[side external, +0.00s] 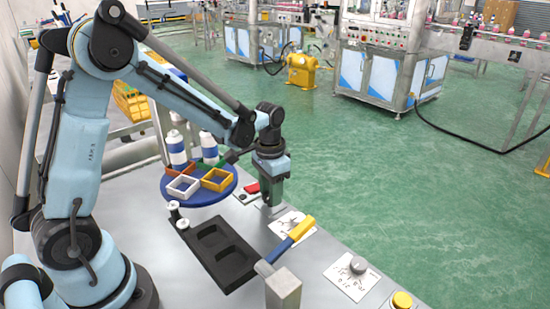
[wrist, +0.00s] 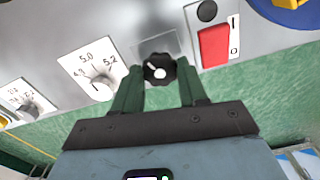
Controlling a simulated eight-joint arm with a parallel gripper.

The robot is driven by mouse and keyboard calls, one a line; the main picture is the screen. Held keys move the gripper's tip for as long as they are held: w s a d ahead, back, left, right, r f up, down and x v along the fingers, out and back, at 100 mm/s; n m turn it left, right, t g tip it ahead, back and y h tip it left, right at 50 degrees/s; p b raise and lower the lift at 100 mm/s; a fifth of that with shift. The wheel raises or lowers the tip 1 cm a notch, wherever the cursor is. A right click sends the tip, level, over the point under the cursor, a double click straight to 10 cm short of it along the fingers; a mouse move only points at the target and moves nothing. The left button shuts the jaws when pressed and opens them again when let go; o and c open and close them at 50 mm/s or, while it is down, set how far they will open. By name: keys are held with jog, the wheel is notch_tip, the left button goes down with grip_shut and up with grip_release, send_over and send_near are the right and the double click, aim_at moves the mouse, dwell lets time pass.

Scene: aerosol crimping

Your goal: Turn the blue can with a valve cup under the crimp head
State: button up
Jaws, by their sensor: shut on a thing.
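My gripper (side external: 268,203) points down at the steel bench top, beside the blue turntable. In the wrist view, my gripper (wrist: 158,85) has its green fingers on both sides of a black lobed knob (wrist: 159,68), shut on it. The blue round turntable (side external: 221,195) carries white cans with blue bands, one at the left (side external: 177,152) and one partly behind my arm (side external: 210,146). It also holds small square frames, white (side external: 183,186), yellow (side external: 218,180) and orange. Its rim shows in the wrist view (wrist: 290,14). I cannot make out a crimp head or a valve cup on a can.
A red switch (wrist: 214,46) sits right of the knob. A dial marked around 5.0 (wrist: 101,86) is left of it. A yellow button (side external: 402,300) is near the front.

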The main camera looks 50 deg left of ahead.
jog(key=shift+m, duration=2.3)
jog(key=o, duration=1.1)
jog(key=shift+c, duration=0.2)
notch_tip(320, 180, up, 12)
jog(key=shift+r, duration=0.1)
